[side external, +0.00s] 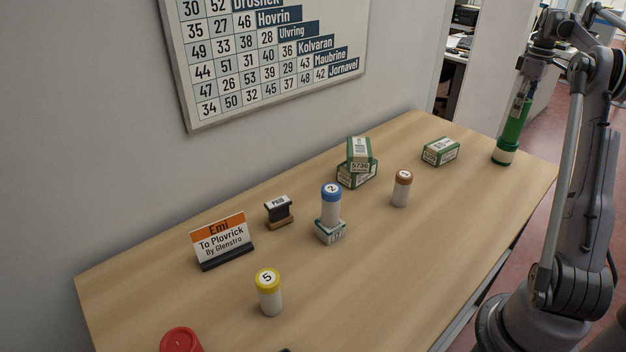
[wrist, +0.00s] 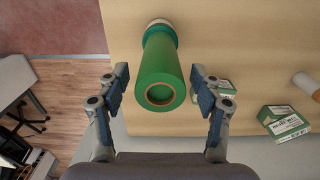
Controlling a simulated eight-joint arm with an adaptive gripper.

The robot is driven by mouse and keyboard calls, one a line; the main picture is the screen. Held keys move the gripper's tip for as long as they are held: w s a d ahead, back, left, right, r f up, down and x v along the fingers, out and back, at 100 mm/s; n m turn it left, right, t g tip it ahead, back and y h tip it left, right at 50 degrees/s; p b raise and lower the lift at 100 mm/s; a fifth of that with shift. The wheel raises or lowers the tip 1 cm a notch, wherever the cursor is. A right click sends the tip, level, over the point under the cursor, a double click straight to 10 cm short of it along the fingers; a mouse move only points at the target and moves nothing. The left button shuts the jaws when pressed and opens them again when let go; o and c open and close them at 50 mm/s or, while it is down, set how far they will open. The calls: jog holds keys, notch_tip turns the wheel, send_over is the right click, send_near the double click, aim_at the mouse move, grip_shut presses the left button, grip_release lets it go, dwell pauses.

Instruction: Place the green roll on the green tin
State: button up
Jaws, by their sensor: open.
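The green roll (side external: 514,125) stands on end on the green tin (side external: 503,157), a white tin with a green band, near the right end of the counter. The two look in contact and roughly in line. In the wrist view the roll (wrist: 158,75) shows its round end with a hollow core, and the tin (wrist: 161,27) is partly hidden behind it. My gripper (side external: 525,90) is above, at the roll's upper end. Its fingers (wrist: 160,88) are open on either side of the roll, with a visible gap on both sides.
A green-and-white box (side external: 440,151) lies left of the tin, and two stacked boxes (side external: 357,165) are farther left. Brown-lidded (side external: 401,188), blue-lidded (side external: 331,205), yellow-lidded (side external: 269,292) and red-lidded (side external: 180,340) tins stand along the counter. A sign (side external: 222,240) stands near the wall.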

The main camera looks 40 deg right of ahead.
notch_tip(320, 180, up, 7)
jog(key=shift+f, duration=0.1)
jog(key=w+a+r+t+h, duration=0.1)
jog(key=w+a, duration=0.3)
jog(key=a, duration=0.5)
jog(key=w+a+t, duration=0.1)
jog(key=w+a, duration=0.4)
jog(key=a, duration=0.5)
jog(key=w+a+r+t+h, duration=0.1)
jog(key=w+a, duration=0.3)
jog(key=a, duration=0.5)
jog(key=s+a+f+t, duration=0.1)
jog(key=s+a+f, duration=0.2)
jog(key=a, duration=0.5)
jog(key=s+a+f+t+y, duration=0.1)
jog(key=s+a+f, duration=0.2)
jog(key=a+f, duration=0.3)
jog(key=s+a+f+t+y, duration=0.1)
jog(key=a+f, duration=0.4)
jog(key=a, duration=0.6)
jog(key=shift+s+f+t, duration=0.15)
jog(key=shift+s+t, duration=0.45)
jog(key=shift+s, duration=0.55)
